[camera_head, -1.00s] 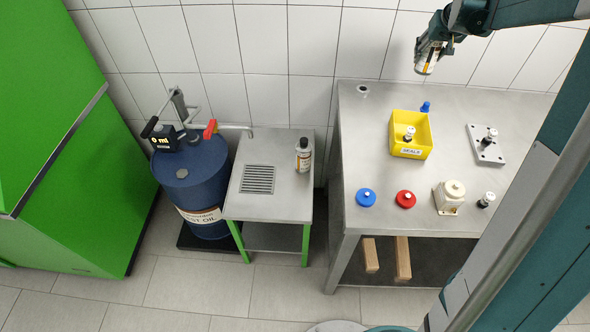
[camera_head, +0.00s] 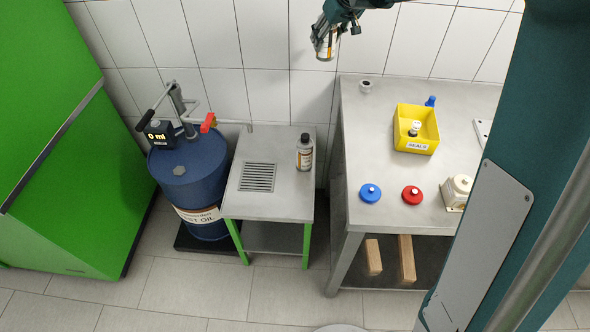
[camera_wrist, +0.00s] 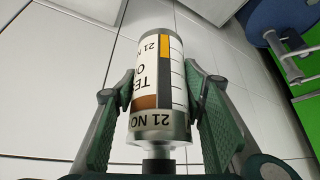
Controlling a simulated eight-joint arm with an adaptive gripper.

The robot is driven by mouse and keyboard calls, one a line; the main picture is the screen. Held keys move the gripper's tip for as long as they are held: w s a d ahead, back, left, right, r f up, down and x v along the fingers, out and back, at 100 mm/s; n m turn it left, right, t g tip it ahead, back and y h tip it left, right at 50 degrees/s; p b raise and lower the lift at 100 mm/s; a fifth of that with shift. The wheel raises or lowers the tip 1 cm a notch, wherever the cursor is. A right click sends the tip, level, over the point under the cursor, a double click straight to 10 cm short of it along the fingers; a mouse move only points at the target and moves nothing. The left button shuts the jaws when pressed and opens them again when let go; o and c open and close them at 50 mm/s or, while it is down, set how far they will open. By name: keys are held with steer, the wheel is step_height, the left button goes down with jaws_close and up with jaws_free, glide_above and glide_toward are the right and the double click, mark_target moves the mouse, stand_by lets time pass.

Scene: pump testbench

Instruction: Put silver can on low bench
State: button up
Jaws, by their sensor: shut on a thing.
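The silver can (camera_head: 325,50), a cylinder with a white, orange and brown label, is held in my gripper (camera_head: 326,40), high above the gap between the two benches and near the tiled wall. In the wrist view the can (camera_wrist: 158,85) lies between the two green finger pads of my gripper (camera_wrist: 160,100), which press on it from both sides. The low bench (camera_head: 265,207) has a grey metal top, green legs and a dark grating. It stands below and left of the can, in the middle of the head view.
A capped, labelled bottle (camera_head: 304,153) stands on the low bench's right side. A blue oil drum (camera_head: 190,180) with a pump stands to its left; the spout reaches over the bench's back. The taller bench (camera_head: 385,230) at right holds a yellow seals box (camera_head: 417,128).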

steer(key=s+a+n+y+b, duration=0.1)
steer(key=s+a+n, duration=0.15)
steer(key=a, duration=0.95)
step_height(320, 180, down, 32)
steer(key=shift+s+f, duration=0.2)
steer(key=shift+s, duration=0.1)
steer(key=shift+f, duration=0.1)
step_height(320, 180, down, 6)
steer(key=b, duration=0.1)
steer(key=shift+b, duration=0.4)
steer(key=shift+f+b, duration=0.5)
steer(key=shift+f, duration=1.4)
steer(key=shift+f, duration=0.2)
steer(key=o, duration=1)
